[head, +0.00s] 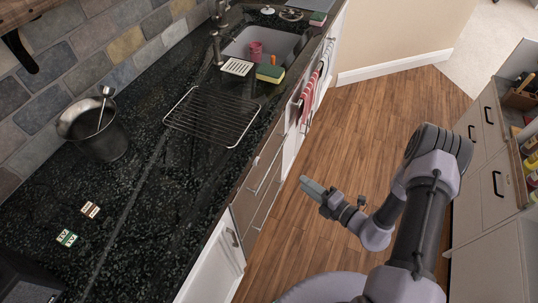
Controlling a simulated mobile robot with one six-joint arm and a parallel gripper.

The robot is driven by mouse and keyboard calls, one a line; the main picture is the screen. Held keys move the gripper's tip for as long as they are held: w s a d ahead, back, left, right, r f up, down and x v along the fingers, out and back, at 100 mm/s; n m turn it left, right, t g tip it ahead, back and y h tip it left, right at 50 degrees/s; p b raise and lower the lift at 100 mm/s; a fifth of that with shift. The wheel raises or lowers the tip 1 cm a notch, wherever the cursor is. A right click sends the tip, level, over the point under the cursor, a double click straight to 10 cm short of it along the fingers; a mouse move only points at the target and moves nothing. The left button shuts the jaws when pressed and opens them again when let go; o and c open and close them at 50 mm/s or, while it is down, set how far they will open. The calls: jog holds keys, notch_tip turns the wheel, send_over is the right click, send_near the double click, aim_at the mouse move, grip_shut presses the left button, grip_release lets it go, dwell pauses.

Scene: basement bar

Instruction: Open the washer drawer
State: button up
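A stainless-steel front with long bar handles (266,172) is set under the black counter, left of my gripper. It looks like the washer drawer unit, and its panels appear flush and closed. It is seen at a steep angle from above, so the separate drawer fronts are hard to tell apart. My gripper (311,186) is over the wooden floor, to the right of the steel front and apart from it, with its fingers pointing left toward it. The fingers overlap from this angle, so I cannot tell whether they are open or shut. No object shows in them.
A white cabinet door (213,268) adjoins the steel front in the foreground. The black counter (150,215) holds a wire rack (211,116) and a metal bucket (95,130). Grey cabinets (482,205) stand at the right. The wooden floor (365,115) between is clear.

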aim_at(273, 161)
jog(key=b+x, duration=0.4)
jog(key=x, duration=1.2)
jog(key=shift+s+a+f, duration=0.1)
jog(key=shift+a+f, duration=0.05)
jog(key=shift+a, duration=0.05)
jog(key=shift+c, duration=0.4)
grip_shut()
